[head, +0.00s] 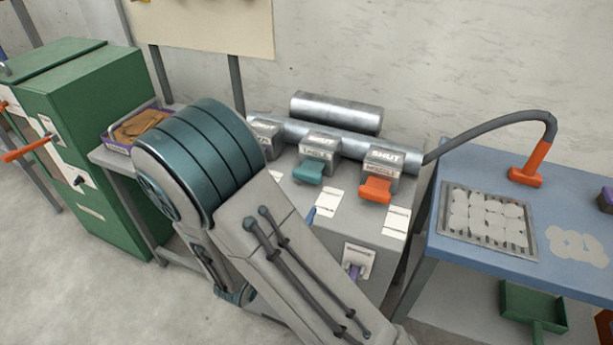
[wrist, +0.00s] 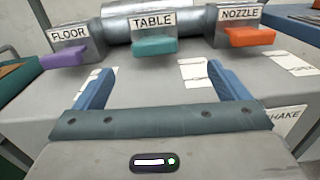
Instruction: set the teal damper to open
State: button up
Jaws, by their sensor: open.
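The teal damper's handle (wrist: 154,49) sticks out from the front of a grey box labelled TABLE (wrist: 152,20), the middle one of three. It also shows in the head view (head: 308,173), where the box top carries a plate that seems to read SHUT. My gripper (wrist: 160,66) is open and empty, its two blue fingers spread wide. The teal handle lies ahead of the fingers, between them in the picture and apart from them. In the head view my arm hides most of the gripper; only a bit of blue finger shows.
A purple handle labelled FLOOR (wrist: 64,55) is on the left and an orange handle labelled NOZZLE (wrist: 249,37) on the right. Pale label cards lie on the grey top below them. A blue table (head: 470,258) stands right, a green cabinet (head: 95,150) left.

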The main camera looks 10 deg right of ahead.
aim_at(305, 176)
jog(key=shift+n, duration=0.3)
jog(key=x, duration=1.3)
jog(key=shift+w+a+f+p, duration=0.15)
jog(key=shift+w+a+p, duration=0.15)
jog(key=shift+w, duration=0.25)
